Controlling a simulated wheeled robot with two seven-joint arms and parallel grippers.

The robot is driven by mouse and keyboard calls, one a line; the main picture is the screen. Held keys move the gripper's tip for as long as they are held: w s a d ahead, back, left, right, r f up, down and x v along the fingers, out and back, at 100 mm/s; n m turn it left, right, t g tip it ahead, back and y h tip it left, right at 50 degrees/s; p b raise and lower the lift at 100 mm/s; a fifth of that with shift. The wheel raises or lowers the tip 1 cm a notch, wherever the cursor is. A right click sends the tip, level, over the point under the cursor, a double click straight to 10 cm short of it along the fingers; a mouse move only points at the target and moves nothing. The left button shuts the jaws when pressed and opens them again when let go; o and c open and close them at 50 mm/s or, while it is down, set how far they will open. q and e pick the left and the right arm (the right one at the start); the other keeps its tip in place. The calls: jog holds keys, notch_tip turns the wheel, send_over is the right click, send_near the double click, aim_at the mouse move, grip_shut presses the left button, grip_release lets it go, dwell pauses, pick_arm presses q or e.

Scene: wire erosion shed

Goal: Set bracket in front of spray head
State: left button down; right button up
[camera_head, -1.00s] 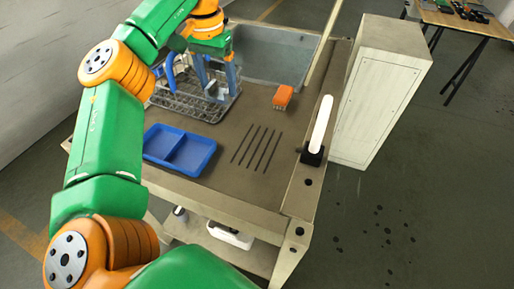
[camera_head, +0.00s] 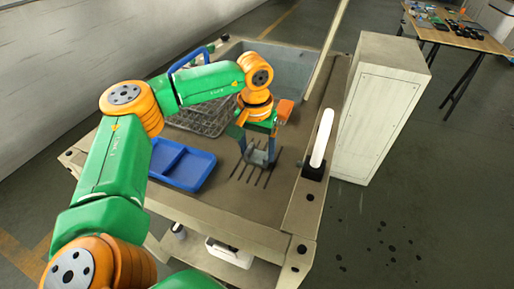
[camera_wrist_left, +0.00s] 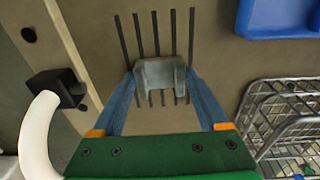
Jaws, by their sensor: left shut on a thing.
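My left gripper (camera_head: 258,163) is shut on a grey bracket (camera_wrist_left: 160,73), with one blue finger on each side of it. The bracket also shows in the head view (camera_head: 260,157), partly hidden by the fingers. It is over the dark slits in the bench top; I cannot tell whether it touches the surface. A white curved piece (camera_head: 322,138) on a black block (camera_head: 314,170), which looks like the spray head, stands at the bench's right edge, to the right of the gripper. It also shows at the left in the wrist view (camera_wrist_left: 36,135). My right gripper is not in view.
A wire rack (camera_head: 203,118) stands behind my left arm. A blue two-part tray (camera_head: 193,171) lies left of the gripper. A pale cabinet (camera_head: 378,110) stands right of the bench.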

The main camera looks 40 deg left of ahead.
aim_at(256, 162)
pick_arm(q)
grip_release()
notch_tip(256, 162, up, 12)
jog(key=shift+s+d+p, duration=0.15)
jog(key=shift+s+p, duration=0.25)
jog(key=shift+p, duration=0.05)
